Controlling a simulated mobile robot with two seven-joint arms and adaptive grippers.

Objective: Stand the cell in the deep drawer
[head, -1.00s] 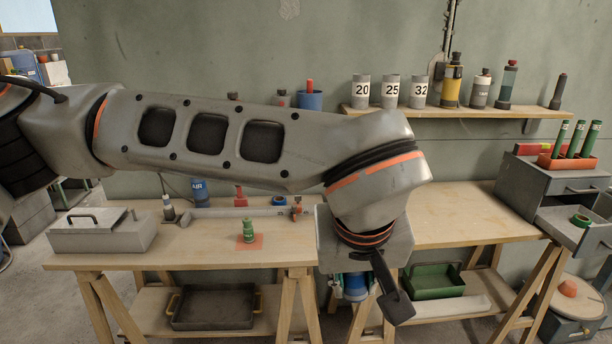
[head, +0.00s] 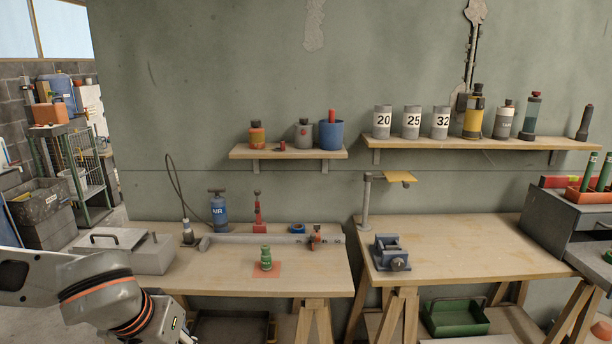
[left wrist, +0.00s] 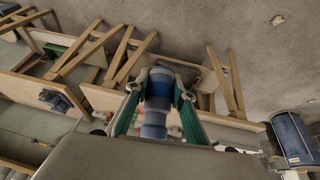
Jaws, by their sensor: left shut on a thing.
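My left gripper (left wrist: 162,92) is shut on a blue and grey cylindrical thing, which I take to be the cell (left wrist: 157,88); it shows between the green-edged fingers in the left wrist view. In the head view only part of my left arm shows at the lower left, and its gripper is out of frame. A grey drawer cabinet (head: 545,222) stands at the right edge of the head view, largely cut off. A green ring (head: 607,257) shows there, low at the edge. I cannot tell which drawer is the deep one. My right gripper is not in view.
The left bench (head: 220,276) holds a grey lidded box (head: 150,257), a green bottle (head: 266,258) on an orange square, and a blue AIR bottle (head: 219,210). The right bench (head: 470,240) holds a vise (head: 390,254) and is otherwise mostly clear. Wall shelves hold several canisters.

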